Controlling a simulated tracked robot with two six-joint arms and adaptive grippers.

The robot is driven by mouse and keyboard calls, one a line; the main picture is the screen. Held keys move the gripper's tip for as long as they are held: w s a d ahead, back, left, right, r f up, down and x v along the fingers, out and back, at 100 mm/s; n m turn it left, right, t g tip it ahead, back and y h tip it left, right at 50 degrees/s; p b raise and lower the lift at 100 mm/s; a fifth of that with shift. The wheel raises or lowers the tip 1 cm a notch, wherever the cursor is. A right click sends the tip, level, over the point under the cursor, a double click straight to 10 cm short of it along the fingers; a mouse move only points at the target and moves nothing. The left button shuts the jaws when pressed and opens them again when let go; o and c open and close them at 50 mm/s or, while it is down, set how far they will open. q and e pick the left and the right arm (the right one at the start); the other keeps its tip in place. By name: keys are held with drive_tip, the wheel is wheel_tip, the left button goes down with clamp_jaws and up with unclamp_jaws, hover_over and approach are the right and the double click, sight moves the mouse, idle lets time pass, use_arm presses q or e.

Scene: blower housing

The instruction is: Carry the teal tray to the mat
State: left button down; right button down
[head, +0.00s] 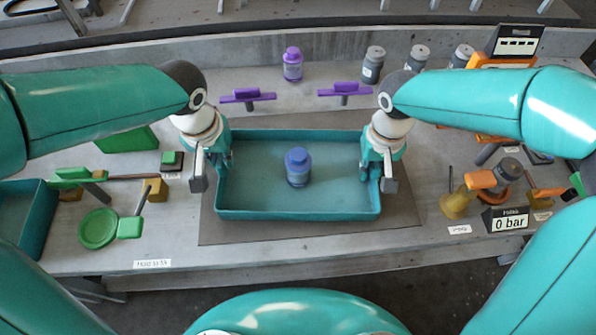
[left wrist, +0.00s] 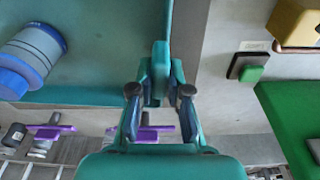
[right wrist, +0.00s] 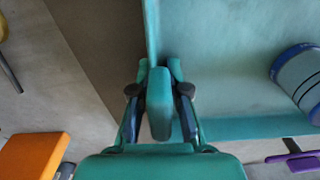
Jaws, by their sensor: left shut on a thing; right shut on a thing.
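The teal tray (head: 335,195) is a shallow rectangular tray in the middle of the head view. It appears level and lies over the grey-brown mat (head: 300,232); I cannot tell whether it rests on it. A blue-lidded canister (head: 298,168) stands upright inside the tray. My left gripper (head: 213,170) is shut on the tray's left wall, and the left wrist view shows the wall (left wrist: 165,30) between its fingers. My right gripper (head: 377,170) is shut on the right wall, also seen in the right wrist view (right wrist: 152,30). More mat shows to the tray's right than to its left.
Behind the tray are two purple-handled items (head: 247,96), a purple canister (head: 292,65) and several grey canisters (head: 373,65). Green fittings (head: 98,228) stand left. A brass valve (head: 458,203) and a "0 bar" display (head: 508,222) stand right. Bare bench shows in front.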

use_arm(q)
drive_tip(key=shift+a+r, duration=0.1)
drive_tip(key=shift+a, duration=0.2)
use_arm(e)
drive_tip(key=shift+d+r, duration=0.1)
drive_tip(key=shift+d, duration=0.15)
